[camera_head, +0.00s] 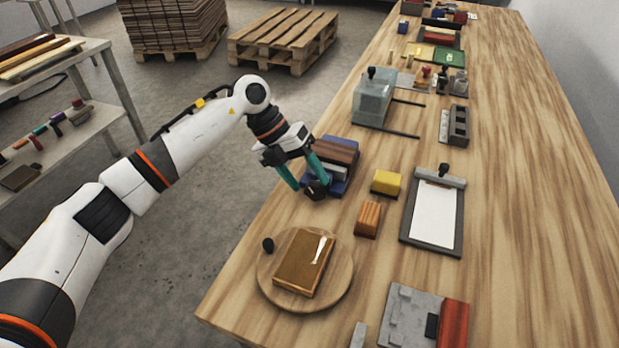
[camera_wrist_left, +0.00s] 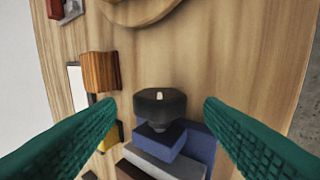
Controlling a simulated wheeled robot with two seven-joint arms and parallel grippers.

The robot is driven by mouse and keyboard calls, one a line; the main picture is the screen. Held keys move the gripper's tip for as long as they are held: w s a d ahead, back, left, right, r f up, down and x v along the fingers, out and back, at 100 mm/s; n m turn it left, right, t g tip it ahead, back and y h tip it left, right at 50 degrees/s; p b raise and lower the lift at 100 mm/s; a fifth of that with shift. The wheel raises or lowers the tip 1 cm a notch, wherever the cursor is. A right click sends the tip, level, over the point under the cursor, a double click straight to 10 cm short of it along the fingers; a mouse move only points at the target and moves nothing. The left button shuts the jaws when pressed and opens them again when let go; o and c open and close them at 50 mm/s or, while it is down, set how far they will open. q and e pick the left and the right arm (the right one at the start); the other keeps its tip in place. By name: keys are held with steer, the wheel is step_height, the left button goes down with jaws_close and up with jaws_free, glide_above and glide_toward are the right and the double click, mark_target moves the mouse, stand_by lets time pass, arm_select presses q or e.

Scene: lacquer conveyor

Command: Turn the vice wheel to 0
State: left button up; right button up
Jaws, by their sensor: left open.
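The vice (camera_head: 344,164) is blue, with brown and pale blocks between its jaws, and stands at the table's left edge. Its black wheel (camera_head: 316,191) faces the near side. In the left wrist view the wheel (camera_wrist_left: 160,104) sits in front of the blue vice body (camera_wrist_left: 195,140) and bears a small pale mark near its top; no numbers are legible. My left gripper (camera_head: 311,186) is open, its teal fingers on either side of the wheel. The wrist view shows gaps between the wheel and both fingertips (camera_wrist_left: 160,105). My right gripper is out of view.
A round wooden board (camera_head: 339,290) with a brown block (camera_head: 304,262) lies nearer. Right of the vice are a yellow block (camera_head: 386,183), an orange-brown wooden block (camera_head: 368,219) and a clipboard (camera_head: 436,212). A clear box (camera_head: 372,100) stands behind. The table's right side is bare.

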arm_select(q)
steer(key=p+v, duration=0.4)
steer(key=v, duration=0.6)
steer(key=shift+f, duration=0.1)
